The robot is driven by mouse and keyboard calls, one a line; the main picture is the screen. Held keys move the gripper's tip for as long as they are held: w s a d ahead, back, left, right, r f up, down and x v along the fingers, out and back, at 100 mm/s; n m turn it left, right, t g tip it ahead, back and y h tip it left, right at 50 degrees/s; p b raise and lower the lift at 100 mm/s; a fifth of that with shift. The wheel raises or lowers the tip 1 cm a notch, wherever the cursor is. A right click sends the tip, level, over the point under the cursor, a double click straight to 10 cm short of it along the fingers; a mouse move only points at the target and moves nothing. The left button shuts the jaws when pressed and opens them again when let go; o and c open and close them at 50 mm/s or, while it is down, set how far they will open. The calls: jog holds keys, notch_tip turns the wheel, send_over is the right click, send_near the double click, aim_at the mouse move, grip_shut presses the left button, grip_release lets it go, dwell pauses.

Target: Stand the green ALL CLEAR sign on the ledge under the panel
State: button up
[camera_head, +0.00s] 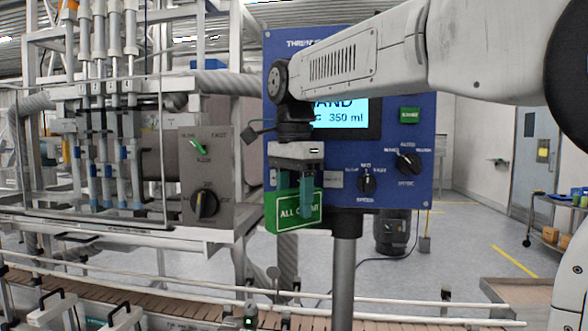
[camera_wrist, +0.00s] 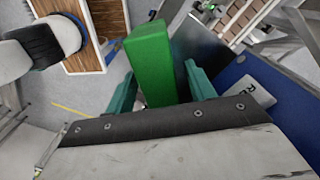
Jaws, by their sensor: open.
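The green ALL CLEAR sign (camera_head: 283,221) is upright at the lower left of the blue panel (camera_head: 400,130), its lettering facing the head camera. My gripper (camera_head: 296,192) points down with its teal fingers on either side of the sign's upper part. One finger covers some letters. In the wrist view the green block of the sign (camera_wrist: 153,62) lies between the open fingers of my gripper (camera_wrist: 160,92), with the right finger nearer to it. A dark flat plate (camera_wrist: 204,48) beside the sign may be the ledge. I cannot tell whether the sign's base rests on it.
The panel carries a screen (camera_head: 345,112), black knobs (camera_head: 367,183) and a green button (camera_head: 410,115). A grey control box (camera_head: 205,175) stands to the left. A conveyor with rails (camera_head: 150,290) runs below. A grey post (camera_head: 344,265) stands under the panel.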

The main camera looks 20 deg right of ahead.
aim_at(295, 190)
notch_tip(295, 190, up, 11)
jog(key=shift+f, duration=0.15)
jog(key=shift+s, duration=0.15)
dwell(0.5)
